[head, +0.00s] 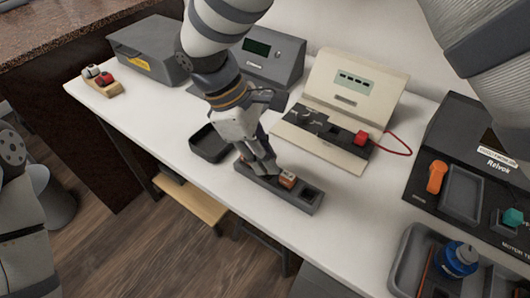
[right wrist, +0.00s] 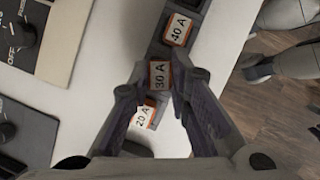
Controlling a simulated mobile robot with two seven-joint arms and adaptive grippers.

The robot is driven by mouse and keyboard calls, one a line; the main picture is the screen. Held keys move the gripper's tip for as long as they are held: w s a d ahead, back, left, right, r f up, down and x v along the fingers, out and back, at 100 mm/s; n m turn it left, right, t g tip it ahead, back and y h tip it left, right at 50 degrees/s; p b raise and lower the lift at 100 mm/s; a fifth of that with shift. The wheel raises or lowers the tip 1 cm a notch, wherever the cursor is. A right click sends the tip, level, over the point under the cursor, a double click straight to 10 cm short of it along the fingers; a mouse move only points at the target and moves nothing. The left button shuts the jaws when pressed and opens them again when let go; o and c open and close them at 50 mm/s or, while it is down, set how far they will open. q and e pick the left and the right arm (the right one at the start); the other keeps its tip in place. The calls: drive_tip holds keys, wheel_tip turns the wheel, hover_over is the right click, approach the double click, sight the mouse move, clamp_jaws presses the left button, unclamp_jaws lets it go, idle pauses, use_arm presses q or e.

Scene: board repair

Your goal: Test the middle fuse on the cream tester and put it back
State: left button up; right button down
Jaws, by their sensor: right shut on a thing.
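The dark fuse holder (head: 262,187) lies near the front edge of the white table. My right gripper (head: 266,169) is over it, with its fingers shut on the sides of the orange-and-white 30 A fuse (right wrist: 159,75), the middle one of three. The 40 A fuse (right wrist: 177,30) and the 20 A fuse (right wrist: 143,114) sit in the holder on either side. The 30 A fuse looks level with them; whether it is fully seated I cannot tell. My left gripper is not in view.
An empty black tray (head: 210,146) lies left of the holder. Grey devices (head: 150,48) stand at the back left. A red cable (head: 401,140) loops right of the tester. A dark unit (head: 425,190) and a grey bin (head: 404,264) with a blue bottle fill the right.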

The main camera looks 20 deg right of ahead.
drive_tip(key=shift+f, duration=0.5)
idle(0.8)
drive_tip(key=c, duration=1.4)
unclamp_jaws()
drive_tip(key=shift+o, duration=0.2)
drive_tip(key=shift+o, duration=1.2)
drive_tip(key=shift+r, duration=0.15)
